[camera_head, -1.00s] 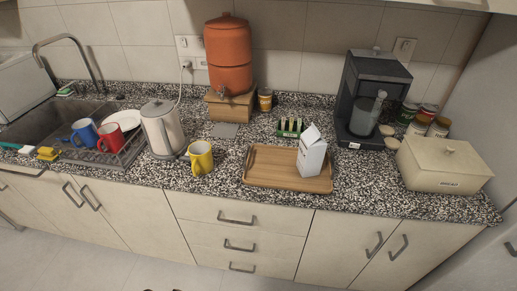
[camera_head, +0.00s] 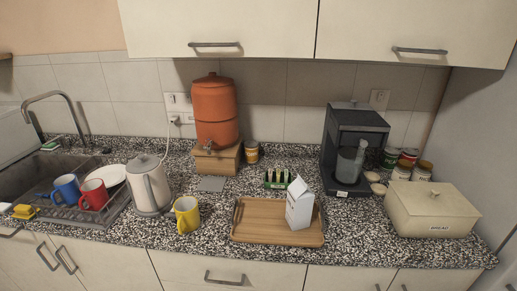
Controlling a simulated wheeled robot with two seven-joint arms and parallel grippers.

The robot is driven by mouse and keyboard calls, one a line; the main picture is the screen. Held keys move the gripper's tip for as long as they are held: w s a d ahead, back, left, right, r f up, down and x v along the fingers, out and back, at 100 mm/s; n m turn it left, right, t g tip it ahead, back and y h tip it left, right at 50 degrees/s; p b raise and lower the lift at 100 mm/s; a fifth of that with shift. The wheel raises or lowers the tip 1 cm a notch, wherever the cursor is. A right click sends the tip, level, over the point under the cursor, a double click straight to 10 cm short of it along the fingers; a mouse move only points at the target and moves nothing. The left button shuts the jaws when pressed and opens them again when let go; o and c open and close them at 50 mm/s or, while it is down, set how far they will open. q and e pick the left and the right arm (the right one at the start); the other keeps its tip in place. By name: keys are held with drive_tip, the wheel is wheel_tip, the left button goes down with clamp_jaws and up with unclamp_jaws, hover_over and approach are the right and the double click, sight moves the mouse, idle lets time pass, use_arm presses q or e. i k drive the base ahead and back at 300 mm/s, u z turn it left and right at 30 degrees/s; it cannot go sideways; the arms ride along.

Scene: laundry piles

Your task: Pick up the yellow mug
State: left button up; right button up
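The yellow mug (camera_head: 187,214) stands upright on the speckled countertop (camera_head: 180,244), near its front edge. It is just right of the white kettle (camera_head: 149,187) and left of the wooden tray (camera_head: 250,236). Its handle points to the left. Nothing covers it. Neither of my grippers shows in the head view.
A blue mug (camera_head: 67,189) and a red mug (camera_head: 93,195) stand on the drying rack by the sink. A white carton (camera_head: 299,207) stands on the tray. A coffee machine (camera_head: 351,140) and a beige bread box (camera_head: 432,209) are at right. Cabinets (camera_head: 220,27) hang above.

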sight(186, 208)
drive_tip(key=k, duration=1.35)
drive_tip(key=z, duration=0.6)
drive_tip(key=i, duration=1.55)
drive_tip(key=u, duration=0.55)
